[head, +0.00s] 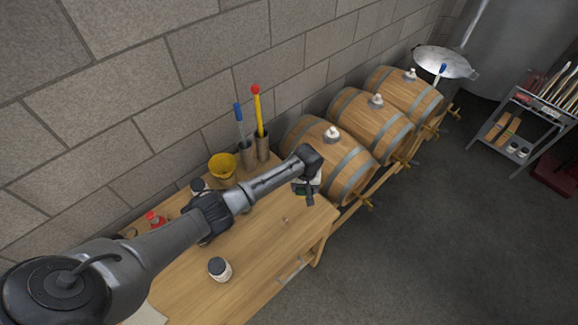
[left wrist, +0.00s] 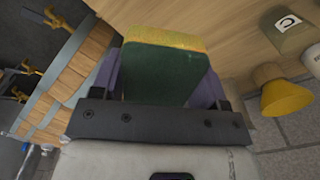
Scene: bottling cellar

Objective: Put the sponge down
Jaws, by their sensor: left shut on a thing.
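My left gripper (head: 308,196) hangs over the right end of the wooden workbench (head: 262,262), near the front barrel. In the left wrist view, the gripper (left wrist: 160,82) is shut on the sponge (left wrist: 158,72), a dark green block with a yellow layer along its top edge. One finger presses on each side of it. The bench top shows beyond the sponge; I cannot tell the gap between them. In the head view the sponge is mostly hidden by the gripper. My right gripper is not in view.
On the bench stand a white jar with a dark lid (head: 219,269), a yellow funnel (head: 222,167), and holders with a blue-handled tool (head: 239,115) and a yellow, red-topped tool (head: 258,108). Wooden barrels (head: 367,124) lie to the right. The bench's front right is mostly clear.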

